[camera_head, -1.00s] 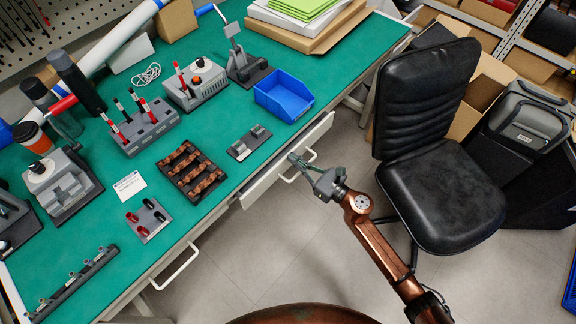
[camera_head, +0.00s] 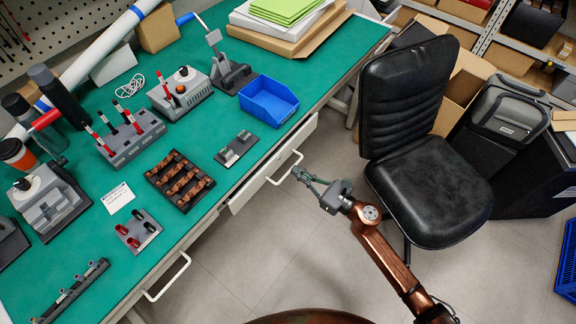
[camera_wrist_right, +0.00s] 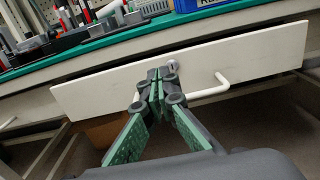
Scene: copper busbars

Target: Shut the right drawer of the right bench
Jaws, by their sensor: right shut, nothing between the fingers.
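The right drawer's white front (camera_head: 252,192) sits under the green-topped bench (camera_head: 222,128) and stands a little out from it. In the right wrist view the drawer front (camera_wrist_right: 100,96) spans the frame, with a dark gap between it and the bench edge. Contact cannot be told. My left gripper is not in view.
A black chair (camera_head: 425,150) stands close to the right of my right arm. Another drawer handle (camera_head: 168,277) is at the lower left. A blue bin (camera_head: 268,100) and a copper-part tray (camera_head: 180,181) rest on the bench. Grey floor between bench and chair is free.

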